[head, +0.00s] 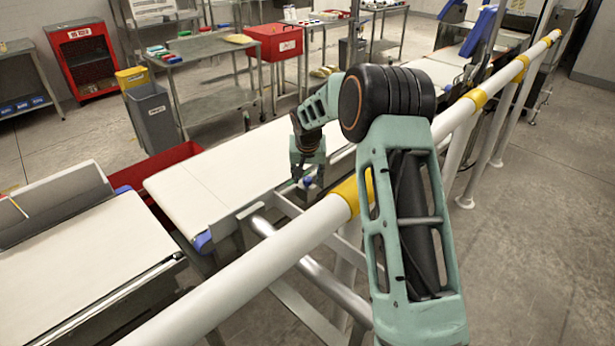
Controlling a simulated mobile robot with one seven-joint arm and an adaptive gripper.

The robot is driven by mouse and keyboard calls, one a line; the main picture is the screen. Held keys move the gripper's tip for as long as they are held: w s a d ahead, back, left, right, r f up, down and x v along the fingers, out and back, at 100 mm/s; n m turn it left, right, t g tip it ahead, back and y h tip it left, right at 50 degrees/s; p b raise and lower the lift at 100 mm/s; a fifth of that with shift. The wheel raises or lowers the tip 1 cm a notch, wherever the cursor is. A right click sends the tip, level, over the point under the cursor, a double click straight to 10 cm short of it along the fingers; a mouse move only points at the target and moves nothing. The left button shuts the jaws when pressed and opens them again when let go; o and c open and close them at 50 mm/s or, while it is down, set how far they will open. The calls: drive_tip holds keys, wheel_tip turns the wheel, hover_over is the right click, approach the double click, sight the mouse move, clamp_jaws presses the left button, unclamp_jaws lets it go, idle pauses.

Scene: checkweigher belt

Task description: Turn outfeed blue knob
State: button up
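My gripper (308,178) points down beside the near edge of the white conveyor belt (215,185), just beyond the white and yellow guard rail. A small blue knob (308,181) shows between or right behind the fingertips. It is too small to tell whether the fingers touch it. The finger gap is hard to make out at this size. My arm hides part of the belt to the right of the gripper.
The guard rail (280,250) runs diagonally between my base and the belts, under my arm. A red bin (165,165) stands behind the belt.

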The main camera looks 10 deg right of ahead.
drive_tip(key=shift+w+f, duration=0.1)
drive_tip(key=shift+f, duration=0.05)
clamp_jaws()
idle(0.4)
drive_tip(key=n, duration=0.2)
drive_tip(key=n+y+p, duration=0.1)
drive_tip(key=shift+d+n, duration=0.2)
drive_tip(key=shift+n, duration=0.2)
drive_tip(key=shift+n+g+y, duration=0.3)
drive_tip(key=shift+n+y, duration=0.8)
drive_tip(key=shift+n, duration=1.4)
